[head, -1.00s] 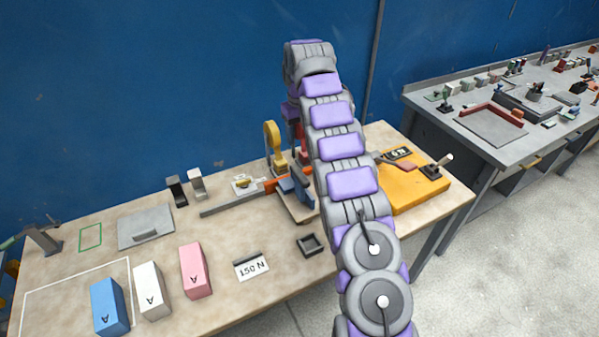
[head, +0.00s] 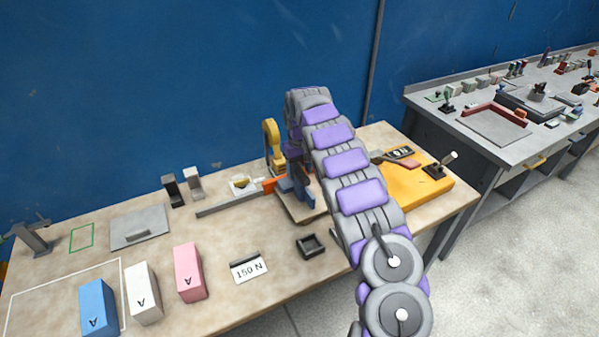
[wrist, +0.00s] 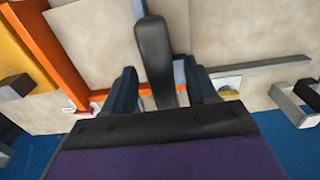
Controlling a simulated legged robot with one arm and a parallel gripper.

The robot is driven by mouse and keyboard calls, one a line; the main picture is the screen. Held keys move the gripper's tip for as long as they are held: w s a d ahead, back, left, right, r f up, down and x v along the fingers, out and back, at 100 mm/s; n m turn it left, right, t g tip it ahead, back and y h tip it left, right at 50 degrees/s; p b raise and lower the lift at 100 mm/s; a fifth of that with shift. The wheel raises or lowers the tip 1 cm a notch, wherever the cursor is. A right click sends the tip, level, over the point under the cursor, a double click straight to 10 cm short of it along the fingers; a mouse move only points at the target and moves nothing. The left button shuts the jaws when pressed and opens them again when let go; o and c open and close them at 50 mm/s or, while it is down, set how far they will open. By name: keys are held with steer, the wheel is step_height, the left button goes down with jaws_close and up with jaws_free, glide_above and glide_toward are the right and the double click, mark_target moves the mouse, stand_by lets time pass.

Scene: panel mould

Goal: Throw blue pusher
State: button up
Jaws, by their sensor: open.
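The blue pusher (head: 287,186) appears to be the blue-grey part beside the orange bar at the back of the bench. My gripper (head: 298,165) is above and right beside it in the head view, partly hidden by my arm. In the wrist view my gripper (wrist: 159,78) has its two dark blue-grey fingers apart. A dark rounded lever (wrist: 155,55) stands between them, with no clear contact. A light blue surface (wrist: 181,72) shows behind the right finger; I cannot tell whether it belongs to the pusher.
An orange bar (wrist: 50,52) and a grey rail (wrist: 262,66) lie close by. A yellow round-topped part (head: 271,140) stands behind. The yellow panel (head: 425,192) is at the right. Blue, white and pink blocks stand front left. Bare bench top (head: 225,225) lies between.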

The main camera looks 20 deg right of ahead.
steer(key=shift+f, duration=0.25)
jaws_close()
stand_by(0.4)
